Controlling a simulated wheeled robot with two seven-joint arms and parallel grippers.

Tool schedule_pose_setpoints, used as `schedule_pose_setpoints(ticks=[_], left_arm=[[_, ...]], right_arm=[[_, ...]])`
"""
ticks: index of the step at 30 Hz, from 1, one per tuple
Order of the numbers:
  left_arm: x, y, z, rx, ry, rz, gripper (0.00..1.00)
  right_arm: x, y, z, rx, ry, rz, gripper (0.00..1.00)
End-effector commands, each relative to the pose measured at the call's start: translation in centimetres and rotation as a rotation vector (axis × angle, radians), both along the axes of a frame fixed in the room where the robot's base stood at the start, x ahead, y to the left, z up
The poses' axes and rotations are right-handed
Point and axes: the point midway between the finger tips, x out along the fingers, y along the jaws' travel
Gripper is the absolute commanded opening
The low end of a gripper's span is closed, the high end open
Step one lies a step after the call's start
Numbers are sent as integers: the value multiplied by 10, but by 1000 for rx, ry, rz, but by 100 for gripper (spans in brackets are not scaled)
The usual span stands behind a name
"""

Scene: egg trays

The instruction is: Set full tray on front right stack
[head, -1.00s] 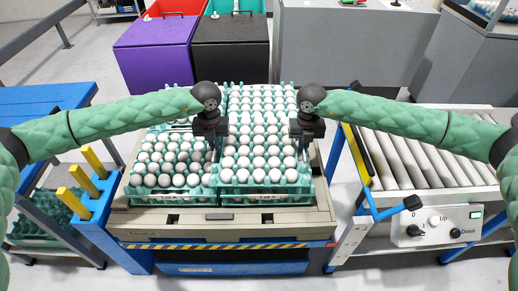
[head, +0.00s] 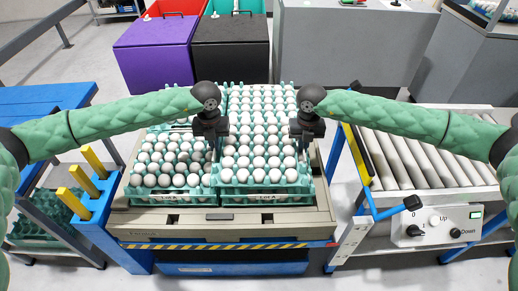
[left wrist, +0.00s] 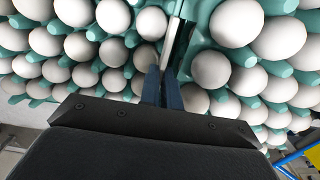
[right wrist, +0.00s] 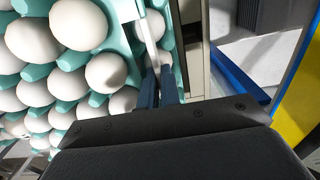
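The full tray (head: 238,187) is teal, loaded with white eggs, and sits level at the front right of the pallet area. My left gripper (head: 212,146) is at its left side and my right gripper (head: 304,146) at its right side. In the left wrist view the fingers (left wrist: 163,88) close around a thin upright edge between two trays. In the right wrist view the fingers (right wrist: 158,88) close around the tray's thin side edge. The fingertips are partly hidden. I cannot tell whether the tray touches the stack beneath.
A front left egg tray (head: 142,194) stands close beside it, and more egg trays lie behind. Blue posts with yellow tops (head: 94,160) stand left. A roller conveyor (head: 425,165) and control box (head: 440,225) are at the right.

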Motion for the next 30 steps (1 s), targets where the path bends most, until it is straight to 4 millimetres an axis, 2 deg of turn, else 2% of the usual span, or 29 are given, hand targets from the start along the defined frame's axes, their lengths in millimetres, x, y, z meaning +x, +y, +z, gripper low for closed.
schedule_pose_setpoints(ticks=[11, 30], left_arm=[[1, 2, 10, 3, -1, 3, 0], [1, 3, 48, 3, -1, 3, 0]], right_arm=[[1, -2, 10, -3, -1, -3, 0], [1, -3, 48, -3, -1, -3, 0]])
